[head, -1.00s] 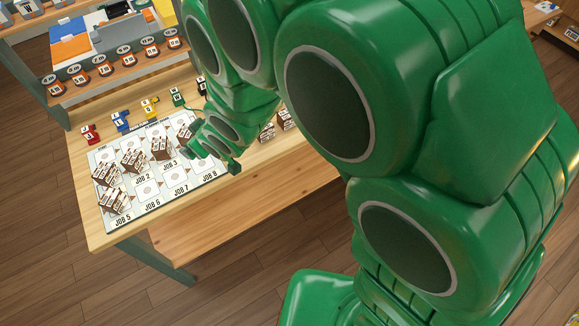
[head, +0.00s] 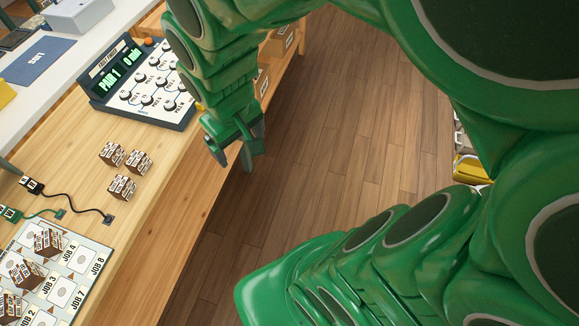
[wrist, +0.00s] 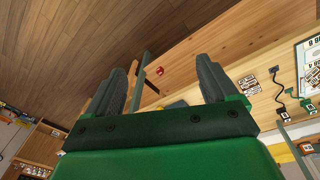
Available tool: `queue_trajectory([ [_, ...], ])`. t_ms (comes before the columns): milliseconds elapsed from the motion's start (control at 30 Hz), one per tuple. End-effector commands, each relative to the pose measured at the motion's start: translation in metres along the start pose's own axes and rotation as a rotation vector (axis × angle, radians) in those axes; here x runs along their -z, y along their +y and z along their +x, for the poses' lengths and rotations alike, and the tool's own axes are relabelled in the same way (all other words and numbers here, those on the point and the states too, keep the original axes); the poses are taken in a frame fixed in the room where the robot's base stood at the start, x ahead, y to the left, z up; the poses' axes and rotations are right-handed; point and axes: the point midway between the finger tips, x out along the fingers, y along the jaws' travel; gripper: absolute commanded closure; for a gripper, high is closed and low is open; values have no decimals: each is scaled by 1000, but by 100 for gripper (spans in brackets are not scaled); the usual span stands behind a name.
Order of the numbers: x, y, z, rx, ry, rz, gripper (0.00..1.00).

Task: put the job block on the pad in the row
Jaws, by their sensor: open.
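My gripper (head: 236,150) is open and empty. In the head view it hangs past the table's front edge, below the dial panel and right of the loose blocks. In the wrist view its two fingers (wrist: 163,80) stand wide apart with nothing between them. Three loose brown-and-white job blocks (head: 122,187) sit on the wooden table; some also show in the wrist view (wrist: 248,85). The white job mat (head: 85,285) lies at lower left, with blocks (head: 48,243) on several of its pads. JOB 7 and JOB 8 (head: 84,262) look bare. Block markings are too small to read.
A dark panel (head: 140,80) with dials and a green display reading "PAIR 1 0 min" stands at the table's back. Black and green cables (head: 75,197) run between the mat and the loose blocks. Open wooden floor (head: 340,120) lies to the right.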

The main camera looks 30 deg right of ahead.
Motion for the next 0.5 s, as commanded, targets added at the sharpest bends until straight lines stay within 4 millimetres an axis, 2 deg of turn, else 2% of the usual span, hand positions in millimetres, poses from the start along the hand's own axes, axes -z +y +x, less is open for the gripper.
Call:
queue_trajectory([
  [100,-44,16,-18,15,-80,100,13],
  [300,-105,22,-42,53,-196,222,13],
  [400,-123,21,-49,68,-234,254,13],
  [500,-132,20,-52,76,-249,270,13],
])
